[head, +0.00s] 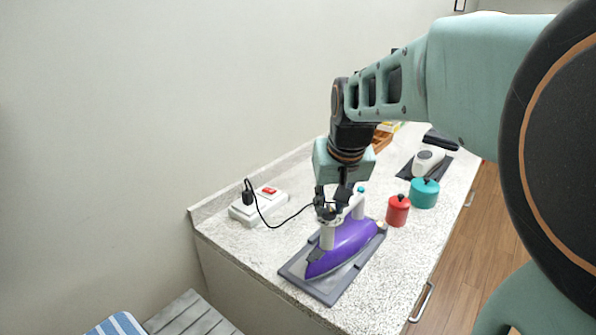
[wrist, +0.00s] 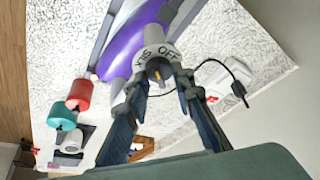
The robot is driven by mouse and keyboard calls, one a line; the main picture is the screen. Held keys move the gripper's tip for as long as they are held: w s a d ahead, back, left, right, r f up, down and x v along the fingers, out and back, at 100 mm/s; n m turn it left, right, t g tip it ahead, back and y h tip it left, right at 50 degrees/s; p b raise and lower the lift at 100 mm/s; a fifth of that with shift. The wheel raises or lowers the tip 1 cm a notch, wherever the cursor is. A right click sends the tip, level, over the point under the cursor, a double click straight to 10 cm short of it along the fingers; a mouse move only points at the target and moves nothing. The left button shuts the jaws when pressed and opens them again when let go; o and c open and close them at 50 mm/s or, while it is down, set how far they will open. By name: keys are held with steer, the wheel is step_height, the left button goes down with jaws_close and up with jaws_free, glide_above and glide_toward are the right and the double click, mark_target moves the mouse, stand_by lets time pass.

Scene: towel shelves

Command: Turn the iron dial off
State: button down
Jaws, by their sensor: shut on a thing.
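The purple iron (head: 345,245) lies on a grey rest mat (head: 327,289) on the speckled counter. Its white dial (wrist: 156,61) faces my wrist camera, with OFF and SILK printed on it and a small yellowish mark on the knob. My gripper (wrist: 158,79) is shut on the dial's knob, one finger on each side. In the head view, my gripper (head: 331,211) points down at the white handle end of the iron, and the fingers mostly hide the dial.
A white power strip (head: 243,212) with a red switch stands left, with a black plug and cord running to the iron. A red canister (head: 397,211) and a teal canister (head: 424,194) stand right of the iron. A white device (head: 428,160) sits farther back.

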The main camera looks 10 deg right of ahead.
steer(key=m+h, duration=0.1)
steer(key=m, duration=0.1)
steer(key=m+b, duration=0.1)
steer(key=m, duration=0.1)
steer(key=shift+a+f+m+h, duration=0.1)
steer(key=shift+a+m+h, duration=0.1)
steer(key=shift+m+h, duration=0.15)
steer(key=shift+w+a+m+g+h+b, duration=0.1)
steer(key=shift+m+g+h+b, duration=0.35)
steer(key=shift+m, duration=0.85)
steer(key=shift+m+g+h+b, duration=0.25)
steer(key=shift+m+h+b, duration=0.3)
steer(key=shift+m, duration=0.7)
steer(key=c, duration=1.7)
jaws_free()
steer(key=shift+o, duration=0.2)
steer(key=shift+r, duration=0.2)
steer(key=v, duration=1.2)
steer(key=shift+w, duration=0.1)
